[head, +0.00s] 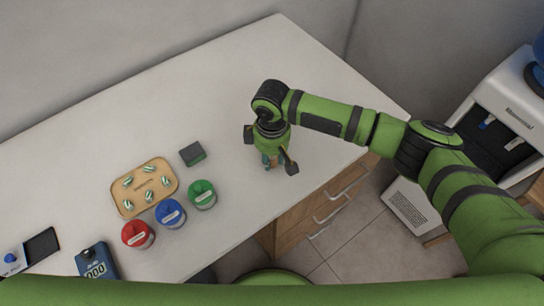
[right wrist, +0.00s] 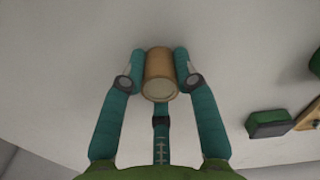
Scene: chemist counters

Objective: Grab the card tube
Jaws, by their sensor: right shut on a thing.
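The card tube (right wrist: 160,75) is a small tan cylinder with a pale end, in the middle of the right wrist view. My right gripper (right wrist: 160,72) has its teal fingers on both sides of the tube, touching it, so it is shut on the tube. In the head view, my right gripper (head: 268,163) points down over the right part of the counter, and the tube is hidden there beneath the wrist. My left gripper does not show in either view.
On the counter (head: 200,85), a tan tray (head: 127,208) holds several small striped pieces. Red (head: 138,234), blue (head: 170,213) and green (head: 202,194) lidded jars stand beside it, with a dark green block (head: 192,153). A blue meter (head: 95,262) lies front left. The counter's back is clear.

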